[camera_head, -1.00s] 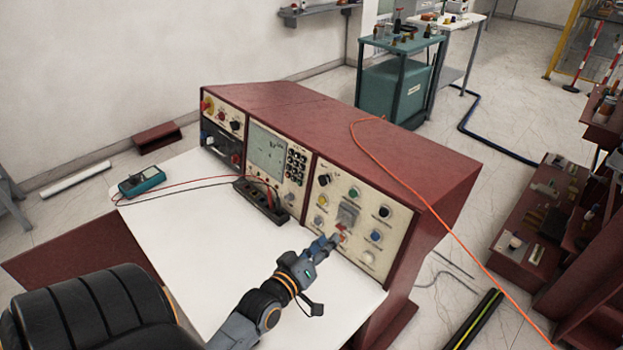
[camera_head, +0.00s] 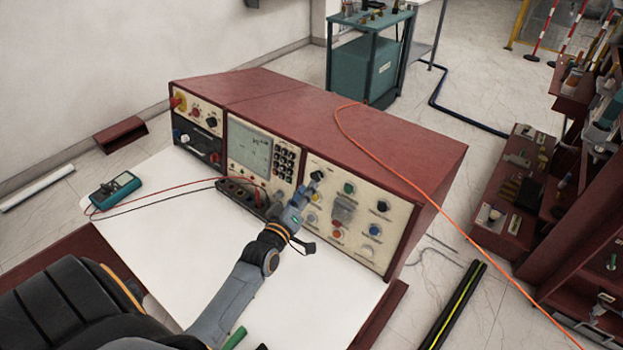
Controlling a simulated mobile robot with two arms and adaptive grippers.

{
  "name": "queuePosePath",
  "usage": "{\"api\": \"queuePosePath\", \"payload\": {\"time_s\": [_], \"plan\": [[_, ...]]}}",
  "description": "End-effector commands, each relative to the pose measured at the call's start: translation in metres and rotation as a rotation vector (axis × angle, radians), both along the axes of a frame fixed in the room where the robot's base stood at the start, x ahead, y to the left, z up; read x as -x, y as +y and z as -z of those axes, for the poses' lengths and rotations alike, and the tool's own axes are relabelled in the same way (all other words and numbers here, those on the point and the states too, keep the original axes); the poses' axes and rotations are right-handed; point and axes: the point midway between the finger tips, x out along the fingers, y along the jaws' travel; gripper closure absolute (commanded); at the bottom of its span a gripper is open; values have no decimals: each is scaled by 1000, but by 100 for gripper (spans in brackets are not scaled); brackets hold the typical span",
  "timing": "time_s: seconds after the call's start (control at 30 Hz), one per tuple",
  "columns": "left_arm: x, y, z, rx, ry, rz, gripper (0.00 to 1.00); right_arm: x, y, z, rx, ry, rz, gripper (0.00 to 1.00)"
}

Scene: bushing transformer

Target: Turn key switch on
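The red control console stands on the white tabletop. Its right cream panel (camera_head: 350,212) carries several knobs and buttons: a black knob (camera_head: 317,174) at upper left, a green button (camera_head: 348,188), another black knob (camera_head: 383,206) at upper right, a blue button (camera_head: 375,230) and a red button (camera_head: 337,233). I cannot tell for sure which is the key switch; the upper-left black knob may be it. My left gripper (camera_head: 312,188) is at the panel's upper left, its tips just below that knob and partly covering it. Contact and finger opening are too small to tell. My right gripper is not in view.
A teal meter (camera_head: 115,190) with red and black leads lies on the white tabletop (camera_head: 165,240). The leads run to a black terminal block (camera_head: 241,194). An orange cable (camera_head: 400,180) drapes over the console's top and right side. Brown shelving (camera_head: 510,185) stands at right.

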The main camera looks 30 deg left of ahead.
Motion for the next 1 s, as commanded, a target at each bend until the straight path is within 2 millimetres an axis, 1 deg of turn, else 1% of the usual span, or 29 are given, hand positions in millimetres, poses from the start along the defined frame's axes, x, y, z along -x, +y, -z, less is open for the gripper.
{"api": "queuePosePath", "payload": {"time_s": [0.03, 0.1, 0.23, 0.4, 0.63, 0.67, 0.7, 0.8, 1.0], "plan": [[-11, 2, -2, 0, -1, 0, 71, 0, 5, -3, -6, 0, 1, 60], [-21, 3, -2, 0, -1, 1, 71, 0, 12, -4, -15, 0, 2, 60], [-35, 5, 0, 0, 1, 1, 71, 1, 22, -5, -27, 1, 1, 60], [-42, 6, 1, 0, 1, 0, 71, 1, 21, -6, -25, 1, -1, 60], [-42, 6, 1, 0, 1, 1, 71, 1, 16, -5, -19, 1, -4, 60], [-42, 6, 1, 0, 1, 1, 75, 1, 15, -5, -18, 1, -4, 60], [-42, 6, 1, 0, 1, 1, 83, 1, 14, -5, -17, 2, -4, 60], [-42, 6, 1, 0, 1, 1, 100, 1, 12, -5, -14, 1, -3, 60], [-42, 6, 1, -1, 1, 1, 100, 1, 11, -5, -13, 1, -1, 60]]}}
